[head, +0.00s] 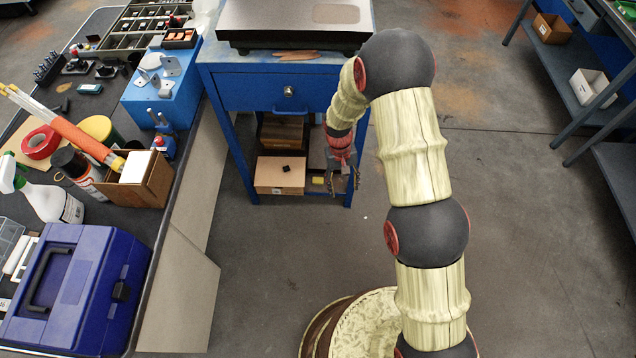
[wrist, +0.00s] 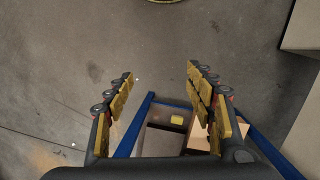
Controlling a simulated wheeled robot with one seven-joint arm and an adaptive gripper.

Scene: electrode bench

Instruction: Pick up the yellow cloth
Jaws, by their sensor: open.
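A small yellow item (head: 318,180), which looks like the yellow cloth, lies on the lower shelf of the blue bench, just left of my gripper (head: 343,178). The yellow cloth also shows in the wrist view (wrist: 177,120), below and between my fingers, apart from them. My gripper is open and empty in the wrist view (wrist: 160,80), its two padded fingers spread wide. The cloth's folds are too small to make out.
The blue bench (head: 250,88) has a drawer above the shelf and blue legs. A cardboard box (head: 280,176) with a small black item stands left of the cloth. A cluttered table (head: 178,150) is at the left. Bare floor (head: 500,180) lies to the right.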

